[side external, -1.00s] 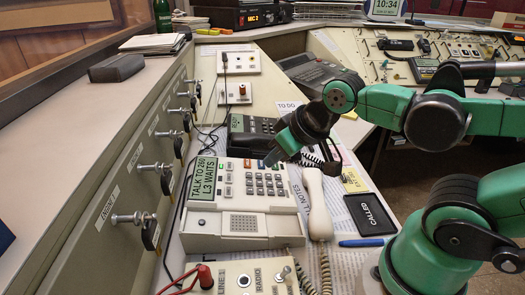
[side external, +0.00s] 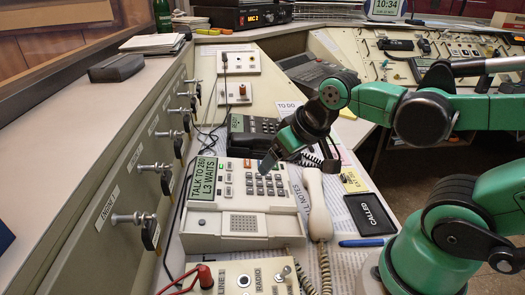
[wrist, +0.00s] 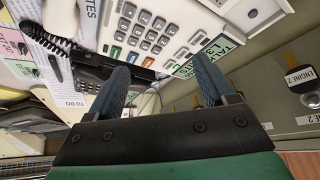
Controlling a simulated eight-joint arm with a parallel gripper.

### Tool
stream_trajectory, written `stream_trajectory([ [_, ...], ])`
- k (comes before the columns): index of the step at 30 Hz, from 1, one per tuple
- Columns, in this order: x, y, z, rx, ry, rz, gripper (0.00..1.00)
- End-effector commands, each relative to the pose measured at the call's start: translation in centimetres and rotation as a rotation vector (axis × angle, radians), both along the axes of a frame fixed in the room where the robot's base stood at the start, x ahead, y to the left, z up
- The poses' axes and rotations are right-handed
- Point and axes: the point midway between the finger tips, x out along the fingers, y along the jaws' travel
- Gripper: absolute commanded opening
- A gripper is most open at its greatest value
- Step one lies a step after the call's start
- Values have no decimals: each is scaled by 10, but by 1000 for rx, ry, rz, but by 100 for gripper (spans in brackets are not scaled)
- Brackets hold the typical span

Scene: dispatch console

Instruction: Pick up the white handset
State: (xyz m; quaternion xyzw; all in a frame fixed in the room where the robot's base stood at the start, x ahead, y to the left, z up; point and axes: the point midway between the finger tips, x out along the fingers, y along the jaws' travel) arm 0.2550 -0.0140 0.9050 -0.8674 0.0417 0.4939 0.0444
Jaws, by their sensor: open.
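The white handset (side external: 317,203) lies on the paper along the right side of the white desk phone (side external: 240,215) in the side external view. A coiled cord runs from its near end. In the wrist view part of the handset (wrist: 61,18) shows at the top left, cut off by the frame edge. My gripper (side external: 297,163) hangs above the far end of the phone, near its keypad, to the left of and beyond the handset. In the wrist view its two fingers (wrist: 160,85) are wide apart with nothing between them.
A black phone (side external: 250,132) stands behind the white one. A black "CALLED" tray (side external: 369,214), a yellow note (side external: 352,180) and a blue pen (side external: 361,243) lie right of the handset. Keys stick out of the cabinet (side external: 120,190) at left.

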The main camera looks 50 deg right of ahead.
Motion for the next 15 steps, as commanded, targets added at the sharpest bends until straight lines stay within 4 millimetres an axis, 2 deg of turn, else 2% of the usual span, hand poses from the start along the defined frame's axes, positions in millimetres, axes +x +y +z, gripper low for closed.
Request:
stream_trajectory([
  [3,-5,-28,-17,71,144,-219,76],
  [9,-26,-65,-46,188,379,-591,76],
  [15,-40,-79,-60,238,487,-766,76],
])
